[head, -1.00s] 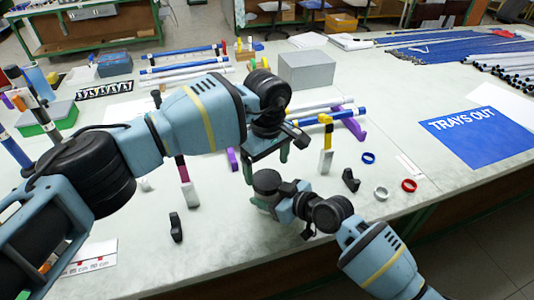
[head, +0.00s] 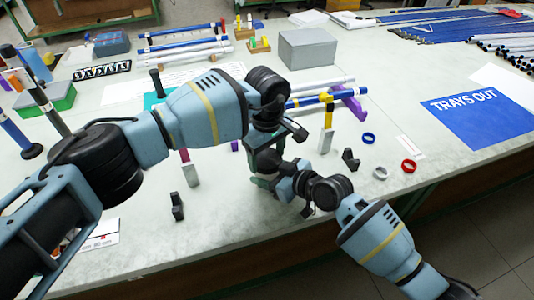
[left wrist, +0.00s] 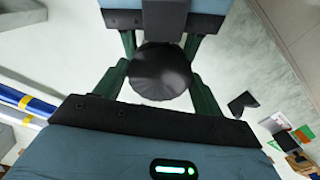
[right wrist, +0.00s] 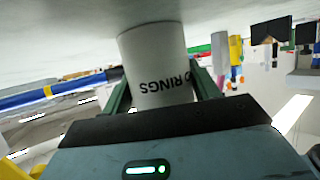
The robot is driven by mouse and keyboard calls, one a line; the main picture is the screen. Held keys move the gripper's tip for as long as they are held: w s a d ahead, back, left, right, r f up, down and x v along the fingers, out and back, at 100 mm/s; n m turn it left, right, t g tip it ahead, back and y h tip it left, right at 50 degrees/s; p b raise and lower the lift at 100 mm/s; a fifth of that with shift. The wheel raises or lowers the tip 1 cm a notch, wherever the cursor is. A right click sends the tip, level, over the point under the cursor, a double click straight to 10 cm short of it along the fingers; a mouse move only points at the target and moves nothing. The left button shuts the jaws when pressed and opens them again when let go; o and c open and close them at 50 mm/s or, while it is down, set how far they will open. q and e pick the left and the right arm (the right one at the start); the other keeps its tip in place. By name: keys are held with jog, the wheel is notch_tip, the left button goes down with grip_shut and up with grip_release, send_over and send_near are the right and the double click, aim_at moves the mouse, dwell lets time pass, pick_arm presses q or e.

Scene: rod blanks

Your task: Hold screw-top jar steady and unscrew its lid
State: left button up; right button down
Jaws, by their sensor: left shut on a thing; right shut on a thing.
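The screw-top jar (right wrist: 152,50) is pale, with "O RINGS" lettering, and looks upside down in the right wrist view. My right gripper (right wrist: 160,92) is shut on the jar's body, a finger on each side. The dark round lid (left wrist: 160,72) shows in the left wrist view. My left gripper (left wrist: 160,62) is shut on the lid from above, its green fingers on opposite sides. In the head view my left gripper (head: 266,160) sits just above my right gripper (head: 270,184); together they hide nearly all of the jar and lid.
Blue (head: 368,138), white (head: 380,173) and red (head: 408,166) rings lie to the right. Black brackets stand nearby (head: 350,160) and at the front edge (head: 177,207). A rod on supports (head: 310,100) lies behind. A blue "TRAYS OUT" mat (head: 480,125) covers the right side.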

pick_arm(q)
jog(key=shift+c, duration=0.5)
jog(key=n, duration=1)
jog(key=o, duration=1.1)
jog(key=shift+c, duration=0.2)
jog(key=shift+r, duration=0.1)
